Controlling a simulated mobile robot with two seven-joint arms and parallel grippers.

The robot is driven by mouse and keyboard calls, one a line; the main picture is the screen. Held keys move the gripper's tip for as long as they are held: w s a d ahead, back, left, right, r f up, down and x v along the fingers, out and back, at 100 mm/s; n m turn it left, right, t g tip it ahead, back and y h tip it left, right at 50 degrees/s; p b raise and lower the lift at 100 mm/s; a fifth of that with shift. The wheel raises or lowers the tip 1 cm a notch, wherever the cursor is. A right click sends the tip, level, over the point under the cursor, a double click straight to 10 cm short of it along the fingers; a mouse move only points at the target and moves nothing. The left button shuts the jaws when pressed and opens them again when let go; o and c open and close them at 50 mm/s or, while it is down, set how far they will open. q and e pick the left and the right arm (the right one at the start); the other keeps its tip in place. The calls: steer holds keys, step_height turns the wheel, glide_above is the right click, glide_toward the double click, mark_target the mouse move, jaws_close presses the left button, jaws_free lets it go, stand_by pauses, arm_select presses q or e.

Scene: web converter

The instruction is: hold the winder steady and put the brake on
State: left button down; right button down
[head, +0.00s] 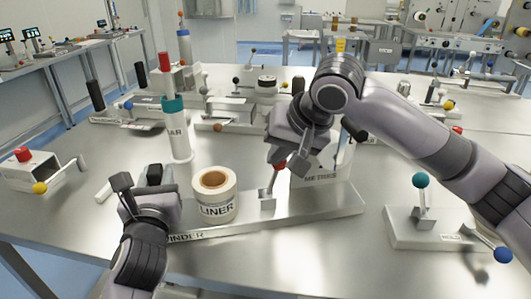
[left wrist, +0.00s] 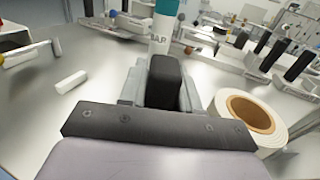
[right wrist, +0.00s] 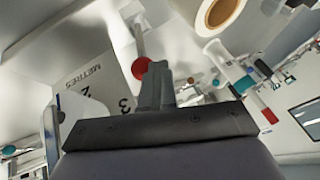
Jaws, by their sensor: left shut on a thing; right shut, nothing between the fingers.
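The winder's base plate (head: 320,207) lies on the metal table. It carries a roll marked LINER (head: 215,207), a lever (head: 268,194) with a red knob (head: 281,165), and a panel marked METRES (head: 322,177). My left gripper (head: 140,184) is shut on a black grip (left wrist: 164,82) at the winder's left end. My right gripper (head: 305,148) is shut and empty, above the plate by the red knob. In the right wrist view the red knob (right wrist: 141,68) is just beyond the closed fingertips; I cannot tell whether they touch. The lever's foot is visible and the lever leans slightly right.
A white post with a teal band (head: 175,130) stands behind the liner roll. A block with a teal-knobbed lever (head: 422,195) and blue-knobbed crank is at right. A red-buttoned box (head: 28,170) is at left. A small white bar (left wrist: 70,82) lies left of my left gripper.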

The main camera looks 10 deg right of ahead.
arm_select(q)
steer(key=shift+f, duration=0.7)
arm_select(e)
steer(key=shift+d+f, duration=0.2)
steer(key=shift+d, duration=0.35)
steer(key=v, duration=1)
steer(key=shift+a+r, duration=0.2)
steer(key=shift+a, duration=0.1)
arm_select(q)
steer(key=shift+r+p, duration=0.35)
steer(key=shift+p, duration=0.45)
arm_select(e)
steer(key=shift+r, duration=0.7)
arm_select(q)
steer(key=c, duration=0.7)
jaws_free()
steer(key=shift+r, duration=0.2)
